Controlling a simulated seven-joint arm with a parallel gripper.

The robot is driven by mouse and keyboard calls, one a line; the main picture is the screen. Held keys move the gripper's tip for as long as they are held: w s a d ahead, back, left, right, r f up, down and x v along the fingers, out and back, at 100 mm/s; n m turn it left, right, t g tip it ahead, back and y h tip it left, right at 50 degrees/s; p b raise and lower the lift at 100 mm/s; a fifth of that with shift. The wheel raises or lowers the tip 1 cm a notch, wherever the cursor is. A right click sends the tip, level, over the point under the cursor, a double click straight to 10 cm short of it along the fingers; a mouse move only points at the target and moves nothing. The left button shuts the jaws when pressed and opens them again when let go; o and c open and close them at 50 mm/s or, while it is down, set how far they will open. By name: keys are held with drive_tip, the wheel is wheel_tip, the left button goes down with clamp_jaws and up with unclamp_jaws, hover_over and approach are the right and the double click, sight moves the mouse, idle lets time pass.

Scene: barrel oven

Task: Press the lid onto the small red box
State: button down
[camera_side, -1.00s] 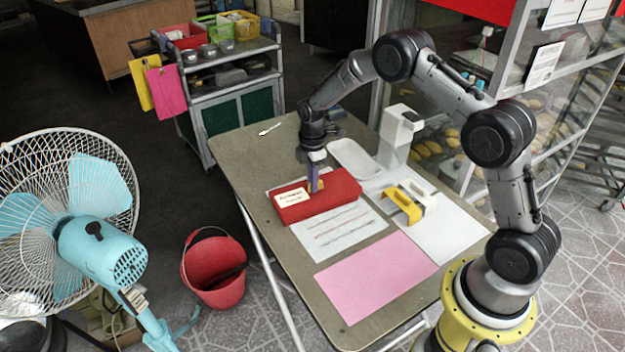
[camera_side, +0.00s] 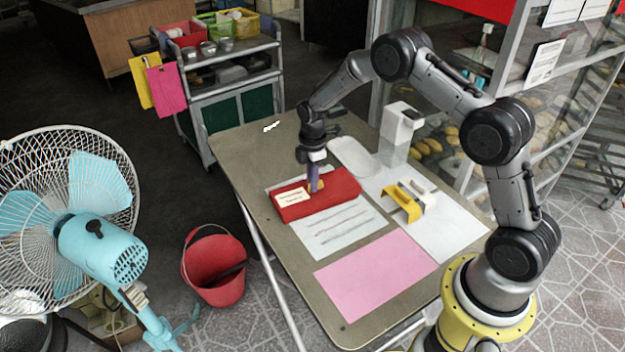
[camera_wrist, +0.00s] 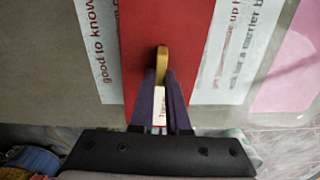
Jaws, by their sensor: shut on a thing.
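The small red box (camera_side: 342,188) lies on printed paper on the table in the side view, with a pale label (camera_side: 292,198) at its left end. Its red top fills the middle of the wrist view (camera_wrist: 185,40). The lid cannot be told apart from the box. My gripper (camera_side: 315,187) points down over the box, its purple fingers shut on a small yellow handle-like piece at the box's top. This yellow piece (camera_wrist: 162,62) shows between the fingertips in the wrist view. The fingers hide part of the label there.
A yellow and white object (camera_side: 403,203) and a white upright device (camera_side: 398,135) stand right of the box. A white tray (camera_side: 352,155) lies behind it. A pink sheet (camera_side: 375,275) lies flat in front. The table's left part (camera_side: 240,155) is mostly clear.

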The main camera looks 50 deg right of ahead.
idle(0.4)
drive_tip(key=shift+c, duration=1.3)
unclamp_jaws()
drive_tip(key=shift+r, duration=3.45)
drive_tip(key=shift+c, duration=0.3)
clamp_jaws()
drive_tip(key=shift+f, duration=0.65)
